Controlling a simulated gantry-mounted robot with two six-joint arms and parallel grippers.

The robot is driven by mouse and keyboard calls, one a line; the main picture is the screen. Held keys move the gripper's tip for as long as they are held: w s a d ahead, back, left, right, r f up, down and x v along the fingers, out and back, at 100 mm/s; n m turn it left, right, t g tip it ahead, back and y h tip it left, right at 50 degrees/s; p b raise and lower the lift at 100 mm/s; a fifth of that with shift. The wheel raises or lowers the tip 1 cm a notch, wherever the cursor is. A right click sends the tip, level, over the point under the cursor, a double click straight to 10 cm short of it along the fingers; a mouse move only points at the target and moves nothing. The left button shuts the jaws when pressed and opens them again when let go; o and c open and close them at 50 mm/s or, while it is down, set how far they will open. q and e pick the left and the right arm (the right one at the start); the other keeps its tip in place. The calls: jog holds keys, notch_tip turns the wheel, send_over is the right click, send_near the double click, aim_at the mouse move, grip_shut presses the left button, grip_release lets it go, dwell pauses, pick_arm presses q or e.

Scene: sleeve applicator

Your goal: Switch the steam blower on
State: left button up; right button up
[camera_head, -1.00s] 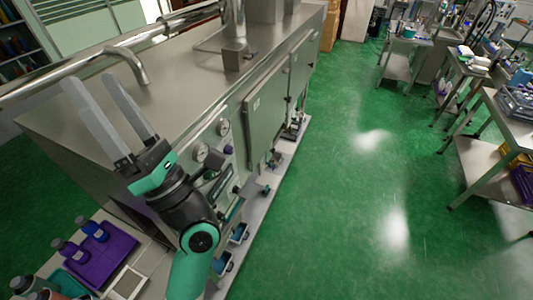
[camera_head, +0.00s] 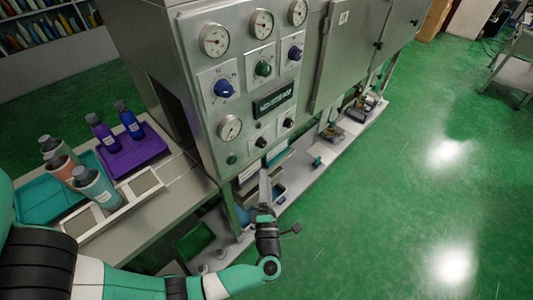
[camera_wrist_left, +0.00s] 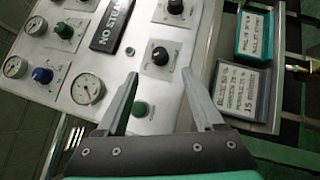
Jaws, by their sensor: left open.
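The steel machine's control panel (camera_head: 205,75) carries a blue knob (camera_head: 223,88), a green knob (camera_head: 263,68), a purple knob (camera_head: 295,53), two small black knobs (camera_head: 261,142) and a green button (camera_head: 232,158). A dark display (camera_head: 273,98) sits mid-panel; in the left wrist view the display (camera_wrist_left: 111,22) seems to read "NO STEAM". My left gripper (camera_head: 265,174) is open and empty below the panel's lower edge. In the left wrist view its fingers (camera_wrist_left: 160,80) point at the panel, with a black knob (camera_wrist_left: 160,56) and the green button (camera_wrist_left: 140,109) between them. My right gripper is out of view.
Several dial gauges (camera_head: 214,40) line the panel. A side table at left holds purple (camera_head: 150,148) and teal (camera_head: 45,200) trays with bottles.

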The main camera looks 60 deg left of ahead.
aim_at(264, 145)
pick_arm(q)
jog(key=b+x, duration=0.1)
jog(key=x, duration=1)
jog(key=shift+a+r, duration=0.1)
grip_shut()
